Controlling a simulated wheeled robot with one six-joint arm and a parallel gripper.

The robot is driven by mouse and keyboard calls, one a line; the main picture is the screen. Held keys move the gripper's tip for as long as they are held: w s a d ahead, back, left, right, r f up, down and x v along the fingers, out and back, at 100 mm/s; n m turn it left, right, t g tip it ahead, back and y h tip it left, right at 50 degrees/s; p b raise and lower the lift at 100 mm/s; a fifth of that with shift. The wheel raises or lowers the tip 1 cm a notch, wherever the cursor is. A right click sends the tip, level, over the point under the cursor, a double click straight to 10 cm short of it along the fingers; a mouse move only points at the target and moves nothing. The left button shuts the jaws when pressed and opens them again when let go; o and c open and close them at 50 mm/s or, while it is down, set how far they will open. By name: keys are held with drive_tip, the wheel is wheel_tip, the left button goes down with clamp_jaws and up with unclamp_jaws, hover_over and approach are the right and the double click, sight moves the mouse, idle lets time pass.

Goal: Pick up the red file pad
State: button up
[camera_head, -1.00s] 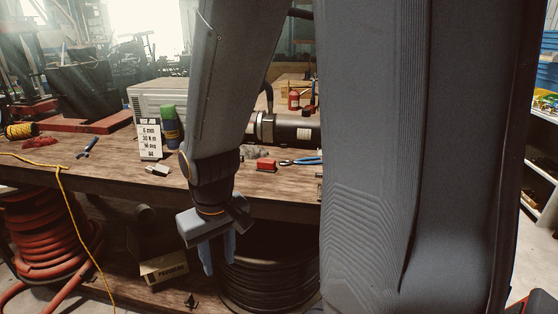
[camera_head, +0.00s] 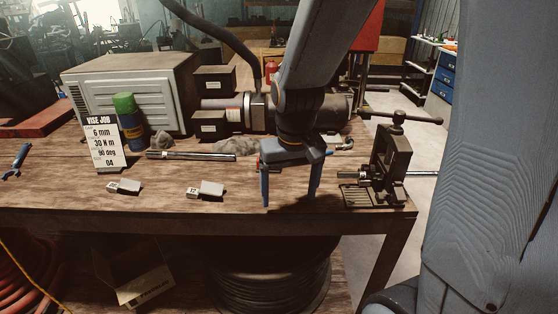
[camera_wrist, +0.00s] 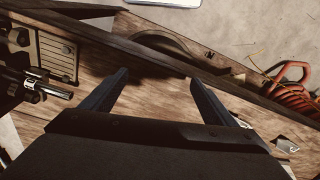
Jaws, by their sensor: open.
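My gripper (camera_head: 289,201) is open and empty, its two fingers pointing down over the right part of the workbench (camera_head: 225,222). In the wrist view its fingers (camera_wrist: 159,78) are spread, with only bare wood and the bench edge between them. I cannot make out the red file pad clearly in either current view. A faint reddish trace shows behind my gripper's body in the head view, too small to identify. My gripper and wrist hide that part of the bench.
A vise (camera_head: 390,165) stands right of my gripper at the bench corner. Two small tagged blocks (camera_head: 211,188) (camera_head: 124,187), a metal rod (camera_head: 190,155), a spray can (camera_head: 130,122) and a job card (camera_head: 105,146) are to the left. A black motor (camera_head: 330,108) stands behind.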

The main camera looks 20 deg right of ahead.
drive_tip(key=w+r+m, duration=0.1)
drive_tip(key=w, duration=0.5)
drive_tip(key=w+r+m+b, duration=0.1)
drive_tip(key=w+r, duration=0.1)
drive_tip(key=w, duration=0.4)
drive_tip(key=w+r+m+g, duration=0.1)
drive_tip(key=w, duration=0.5)
drive_tip(key=shift+w+d+r+b, duration=0.1)
drive_tip(key=shift+w+r+b, duration=0.1)
drive_tip(key=shift+w+b, duration=0.2)
drive_tip(key=shift+w+f+p, duration=0.15)
drive_tip(key=shift+f+p, duration=1.3)
drive_tip(key=shift+f, duration=2.3)
drive_tip(key=c, duration=1.2)
